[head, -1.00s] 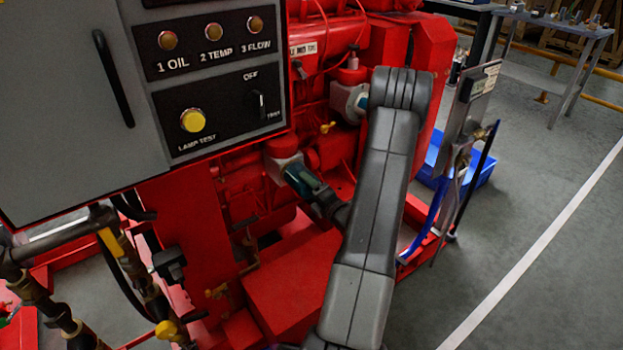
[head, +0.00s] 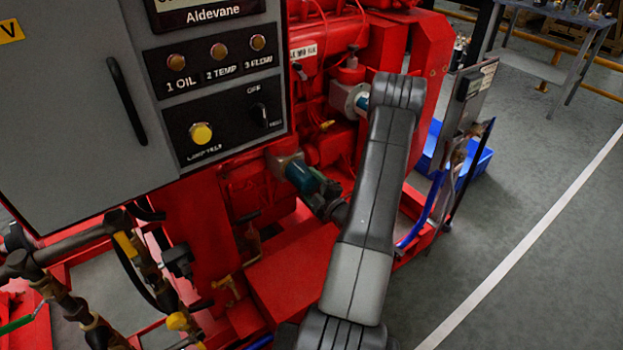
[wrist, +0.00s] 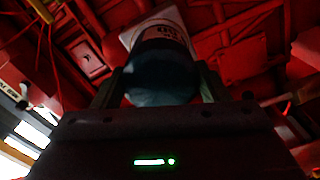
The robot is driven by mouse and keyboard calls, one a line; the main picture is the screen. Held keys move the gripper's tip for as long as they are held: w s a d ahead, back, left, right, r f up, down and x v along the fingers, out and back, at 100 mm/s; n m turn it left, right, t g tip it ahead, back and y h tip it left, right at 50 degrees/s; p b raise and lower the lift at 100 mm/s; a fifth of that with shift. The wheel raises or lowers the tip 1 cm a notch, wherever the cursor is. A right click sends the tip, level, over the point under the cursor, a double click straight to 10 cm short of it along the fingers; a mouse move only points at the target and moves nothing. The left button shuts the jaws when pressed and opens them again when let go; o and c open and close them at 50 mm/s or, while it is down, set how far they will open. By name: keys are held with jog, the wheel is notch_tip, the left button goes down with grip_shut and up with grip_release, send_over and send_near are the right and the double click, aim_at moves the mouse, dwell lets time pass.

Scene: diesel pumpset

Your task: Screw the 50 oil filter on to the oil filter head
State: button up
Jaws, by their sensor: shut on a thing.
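The oil filter (head: 303,177) is a teal cylinder at the lower front of the red engine. Its upper end meets the pale block of the oil filter head (head: 284,161); I cannot tell whether the threads are engaged. My gripper (head: 318,192) is shut on the filter's lower end, below the head. In the wrist view, the dark rounded end of the filter (wrist: 160,80) sits between my two fingers (wrist: 160,92). A white band with upside-down dark digits shows above it, and the pale filter head (wrist: 152,28) is behind. The digits are partly shaded.
A second pale block (head: 345,98) with a blue-ringed part stands higher right, partly behind my arm. The grey control cabinet (head: 70,120) fills the left. Valves and pipes (head: 140,265) stand lower left. A stand with blue hoses (head: 462,130) and a blue bin (head: 480,165) are at right.

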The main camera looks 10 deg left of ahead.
jog(key=shift+s+a+m, duration=0.1)
jog(key=shift+a+m, duration=0.05)
jog(key=shift+m, duration=0.65)
jog(key=shift+p, duration=0.45)
jog(key=o, duration=1.2)
jog(key=shift+a+m, duration=0.1)
jog(key=shift+m, duration=0.2)
jog(key=shift+c, duration=0.2)
